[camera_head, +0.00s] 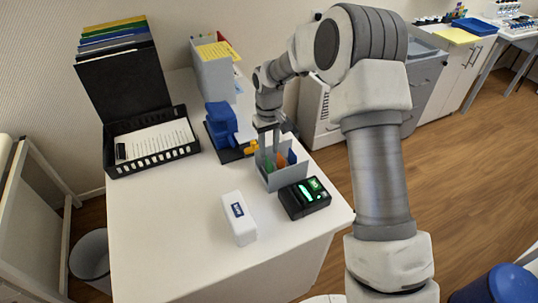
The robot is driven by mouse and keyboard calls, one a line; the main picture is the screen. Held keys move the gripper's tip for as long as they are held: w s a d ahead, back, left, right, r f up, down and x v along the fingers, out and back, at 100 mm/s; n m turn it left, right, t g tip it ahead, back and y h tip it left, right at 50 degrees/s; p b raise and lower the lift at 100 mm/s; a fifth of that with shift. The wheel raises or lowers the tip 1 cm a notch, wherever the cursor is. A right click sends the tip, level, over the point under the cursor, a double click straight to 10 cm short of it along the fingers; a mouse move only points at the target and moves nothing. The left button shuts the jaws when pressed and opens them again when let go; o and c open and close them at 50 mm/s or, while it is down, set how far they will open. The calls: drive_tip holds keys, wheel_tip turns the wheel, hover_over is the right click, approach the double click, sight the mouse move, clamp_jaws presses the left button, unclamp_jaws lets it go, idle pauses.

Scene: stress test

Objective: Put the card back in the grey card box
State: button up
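The grey card box (285,182) stands near the right edge of the white table. Green, orange and blue cards or dividers (281,160) stick up inside it. My gripper (269,143) points down at the back left part of the box, its fingers at or just above the rim. The fingers are small here, and I cannot tell whether they are shut on a card. No separate loose card can be made out on the table.
A black device with a lit green screen (306,197) sits just in front of the box. A white box with a blue label (239,220) stands left of it. A blue device (221,125) and yellow piece (251,147) are behind. A black tray (154,158) lies left. The table's front left is clear.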

wheel_tip(320, 180, up, 13)
drive_tip(key=p, duration=0.1)
drive_tip(key=shift+r, duration=0.2)
drive_tip(key=s+d+r+m+t, duration=0.1)
drive_tip(key=s+d+r, duration=0.3)
drive_tip(key=s+r, duration=0.3)
drive_tip(key=s+d+r+m+t, duration=0.1)
drive_tip(key=s+d+r+t, duration=0.15)
drive_tip(key=s+r, duration=0.45)
drive_tip(key=s+d+m+t, duration=0.1)
drive_tip(key=s+d, duration=0.1)
drive_tip(key=s, duration=0.6)
drive_tip(key=s+d+f+m+t, duration=0.1)
drive_tip(key=s+d, duration=0.1)
drive_tip(key=s, duration=0.7)
drive_tip(key=shift+s+d+f+m+p, duration=0.15)
drive_tip(key=shift+d+f+m+p, duration=0.15)
drive_tip(key=shift+d+p, duration=0.15)
